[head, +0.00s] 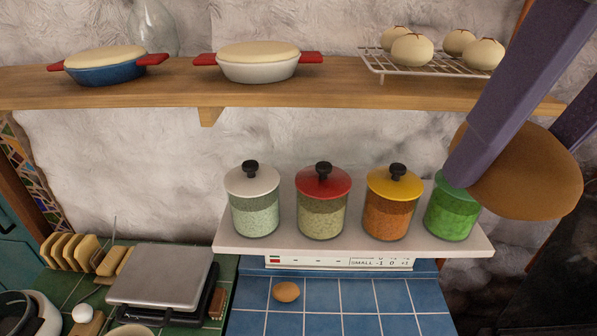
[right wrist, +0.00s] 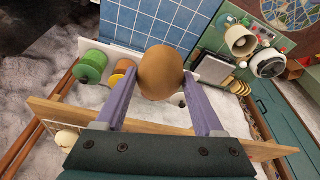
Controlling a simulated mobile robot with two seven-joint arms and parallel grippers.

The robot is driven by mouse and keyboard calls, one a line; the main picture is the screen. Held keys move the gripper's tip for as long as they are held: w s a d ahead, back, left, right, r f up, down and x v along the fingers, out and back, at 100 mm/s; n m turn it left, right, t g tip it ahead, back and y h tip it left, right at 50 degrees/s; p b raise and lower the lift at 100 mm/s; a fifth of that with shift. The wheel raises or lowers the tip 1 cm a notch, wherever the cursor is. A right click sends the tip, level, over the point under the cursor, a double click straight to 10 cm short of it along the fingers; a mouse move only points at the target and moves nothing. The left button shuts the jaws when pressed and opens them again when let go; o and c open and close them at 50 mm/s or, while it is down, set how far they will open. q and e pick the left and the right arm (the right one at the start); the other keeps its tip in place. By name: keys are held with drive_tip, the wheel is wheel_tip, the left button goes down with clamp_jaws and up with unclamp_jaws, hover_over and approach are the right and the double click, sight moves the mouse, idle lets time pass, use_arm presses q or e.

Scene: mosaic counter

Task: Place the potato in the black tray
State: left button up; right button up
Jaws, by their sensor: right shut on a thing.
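A large smooth brown potato (head: 535,180) is held high at the right of the head view, close to the camera. My right gripper (head: 520,160) is shut on it, with one purple finger on each side. In the right wrist view the potato (right wrist: 160,72) sits between the two purple fingertips (right wrist: 160,82). It hides part of the counter and jars behind it. I cannot pick out a black tray in either view. My left gripper is not in view.
Several lidded jars stand on a white scale shelf (head: 355,246). A small brown egg-shaped thing (head: 286,291) lies on the blue tiles (head: 345,300). A grey-topped press (head: 160,275) and toast rack (head: 72,252) stand left. A wooden shelf (head: 350,88) holds pots and buns.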

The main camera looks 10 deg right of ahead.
drive_tip(key=w+d+f+b, duration=0.1)
drive_tip(key=w+f+b, duration=0.2)
drive_tip(key=f+b, duration=1.3)
drive_tip(key=w+d+f+m+b, duration=0.1)
drive_tip(key=w+d+f+b, duration=0.1)
drive_tip(key=f+b, duration=1.4)
drive_tip(key=w+d+f+m+b, duration=0.1)
drive_tip(key=w+f+b, duration=0.3)
drive_tip(key=f+b, duration=1.2)
drive_tip(key=shift+d+f+h, duration=0.1)
drive_tip(key=shift+f+h, duration=0.05)
drive_tip(key=shift+f, duration=4)
drive_tip(key=shift+d+f+h, duration=0.1)
drive_tip(key=shift+f+h, duration=0.05)
drive_tip(key=shift+f, duration=4.1)
drive_tip(key=shift+f, duration=0.15)
drive_tip(key=o, duration=1.5)
